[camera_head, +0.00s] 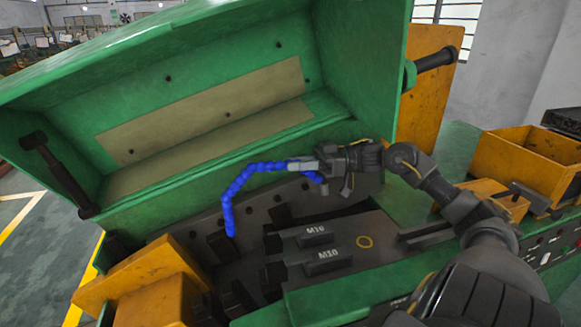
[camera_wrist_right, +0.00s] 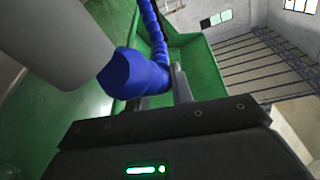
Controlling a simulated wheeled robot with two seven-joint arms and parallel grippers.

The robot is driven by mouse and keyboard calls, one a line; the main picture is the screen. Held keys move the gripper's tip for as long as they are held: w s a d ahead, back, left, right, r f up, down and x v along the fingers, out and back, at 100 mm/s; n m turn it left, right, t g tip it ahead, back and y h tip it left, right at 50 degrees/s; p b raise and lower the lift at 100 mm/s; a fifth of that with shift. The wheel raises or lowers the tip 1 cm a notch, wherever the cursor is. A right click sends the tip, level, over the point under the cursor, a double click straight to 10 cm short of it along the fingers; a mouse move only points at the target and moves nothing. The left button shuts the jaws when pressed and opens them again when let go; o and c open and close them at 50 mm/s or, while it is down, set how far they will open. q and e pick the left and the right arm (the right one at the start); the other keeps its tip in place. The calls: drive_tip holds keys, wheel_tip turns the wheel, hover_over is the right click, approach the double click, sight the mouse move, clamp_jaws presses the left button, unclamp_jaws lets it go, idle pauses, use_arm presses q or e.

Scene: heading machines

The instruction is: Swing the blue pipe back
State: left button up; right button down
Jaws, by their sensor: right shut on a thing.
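The blue pipe (camera_head: 239,182) is a segmented, curved hose in the head view. My left gripper is not in view.
The green machine lid (camera_head: 330,60) stands open behind the pipe. Dark blocks marked M10 (camera_head: 328,260) lie in front. A yellow box (camera_head: 525,160) is at the right, and yellow parts (camera_head: 150,275) are at the lower left.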

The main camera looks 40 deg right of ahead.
drive_tip(key=c, duration=1.3)
unclamp_jaws()
drive_tip(key=shift+d, duration=0.1)
drive_tip(key=shift+o, duration=0.2)
drive_tip(key=shift+s+d+f+b, duration=0.15)
drive_tip(key=shift+s+d+b, duration=0.1)
drive_tip(key=shift+d+b, duration=0.2)
drive_tip(key=b+v, duration=0.4)
drive_tip(key=v, duration=0.5)
drive_tip(key=shift+s+d+b, duration=0.25)
drive_tip(key=shift+d+b, duration=0.05)
